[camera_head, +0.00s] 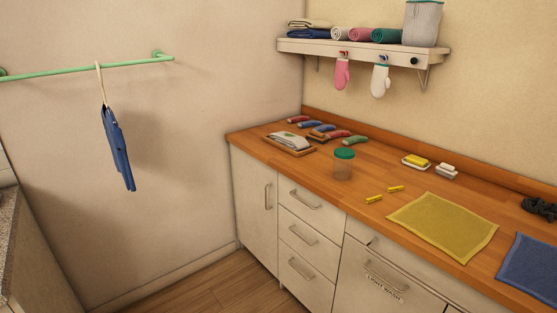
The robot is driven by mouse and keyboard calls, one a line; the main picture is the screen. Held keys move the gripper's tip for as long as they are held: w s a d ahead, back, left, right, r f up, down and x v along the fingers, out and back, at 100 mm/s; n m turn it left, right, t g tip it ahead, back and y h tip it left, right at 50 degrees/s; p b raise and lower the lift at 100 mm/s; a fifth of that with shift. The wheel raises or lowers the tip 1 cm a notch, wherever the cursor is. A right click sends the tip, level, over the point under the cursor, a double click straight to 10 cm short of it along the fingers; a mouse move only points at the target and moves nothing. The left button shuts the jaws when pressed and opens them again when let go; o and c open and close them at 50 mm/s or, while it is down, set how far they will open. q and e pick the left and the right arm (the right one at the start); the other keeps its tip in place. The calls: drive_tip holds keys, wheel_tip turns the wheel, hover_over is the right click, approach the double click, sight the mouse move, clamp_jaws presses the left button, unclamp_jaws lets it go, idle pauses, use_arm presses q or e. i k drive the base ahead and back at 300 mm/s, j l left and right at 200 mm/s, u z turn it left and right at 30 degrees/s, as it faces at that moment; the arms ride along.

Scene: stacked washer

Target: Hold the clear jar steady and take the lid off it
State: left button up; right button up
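The clear jar (343,170) stands upright on the wooden counter, close to its front edge. Its green lid (344,154) sits on top of it. Neither of my grippers shows in the head view, so nothing of mine touches the jar.
The wooden counter (450,195) also holds a tray with cloths (290,143), several rolled cloths, a yellow sponge (417,160), two yellow clips (374,199), a yellow mat (442,226) and a blue mat (530,266). A shelf (365,49) with hanging mitts is above. A blue item hangs from a green rail (90,66).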

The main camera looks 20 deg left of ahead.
sight(342, 169)
drive_tip(key=u, duration=0.1)
drive_tip(key=i+j+z, duration=0.25)
drive_tip(key=z, duration=0.2)
drive_tip(key=i+j+z, duration=0.25)
drive_tip(key=z, duration=0.25)
drive_tip(key=i+j+z, duration=0.1)
drive_tip(key=j, duration=0.3)
drive_tip(key=i+j, duration=0.15)
drive_tip(key=j, duration=0.2)
drive_tip(key=i+j+z, duration=0.15)
drive_tip(key=j, duration=0.25)
